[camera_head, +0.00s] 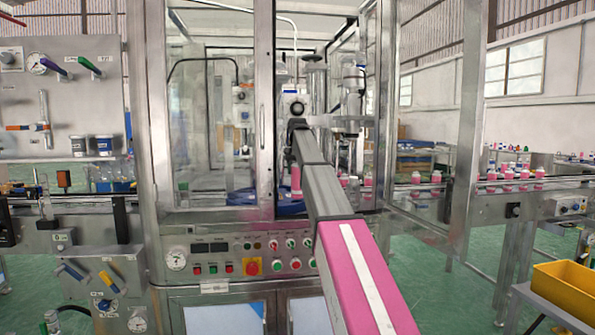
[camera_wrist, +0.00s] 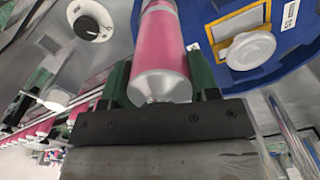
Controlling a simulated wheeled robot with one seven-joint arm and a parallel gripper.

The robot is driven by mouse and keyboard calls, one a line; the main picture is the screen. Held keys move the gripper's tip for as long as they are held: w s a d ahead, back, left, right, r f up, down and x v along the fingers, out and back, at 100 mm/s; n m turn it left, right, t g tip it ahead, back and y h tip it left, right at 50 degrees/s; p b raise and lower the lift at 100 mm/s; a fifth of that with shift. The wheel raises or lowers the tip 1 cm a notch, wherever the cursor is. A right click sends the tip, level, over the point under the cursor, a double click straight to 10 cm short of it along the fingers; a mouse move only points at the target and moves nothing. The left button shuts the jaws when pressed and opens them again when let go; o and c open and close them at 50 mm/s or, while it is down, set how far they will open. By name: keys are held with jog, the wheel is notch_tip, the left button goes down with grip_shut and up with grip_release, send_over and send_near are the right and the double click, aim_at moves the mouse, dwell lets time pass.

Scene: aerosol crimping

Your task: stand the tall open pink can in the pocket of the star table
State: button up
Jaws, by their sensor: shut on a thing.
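The pink can (camera_wrist: 164,45) with a silver shoulder lies between the green fingers of my gripper (camera_wrist: 158,85) in the wrist view; the gripper is shut on it. The can's far end runs out of the top of that view, so its base is hidden. The blue star table (camera_wrist: 208,22) is beside and beyond the can. In the head view the star table (camera_head: 243,198) sits low inside the machine, partly behind its door frame. A pink can (camera_head: 296,181) shows beside my arm there; I cannot tell whether it is the held one. The pocket is not clearly visible.
The machine's metal frame post (camera_head: 264,110) and door stand left of my arm. More pink cans (camera_head: 415,178) line the conveyor on the right. A control panel (camera_head: 240,255) is below. A white round part (camera_wrist: 250,50) sits on the table in the wrist view.

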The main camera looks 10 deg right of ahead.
aim_at(297, 183)
jog(key=shift+f, duration=0.2)
jog(key=shift+f, duration=1.05)
jog(key=shift+f, duration=0.1)
jog(key=shift+f, duration=0.95)
jog(key=shift+f, duration=0.55)
dwell(0.4)
jog(key=o, duration=1.2)
jog(key=shift+o, duration=0.2)
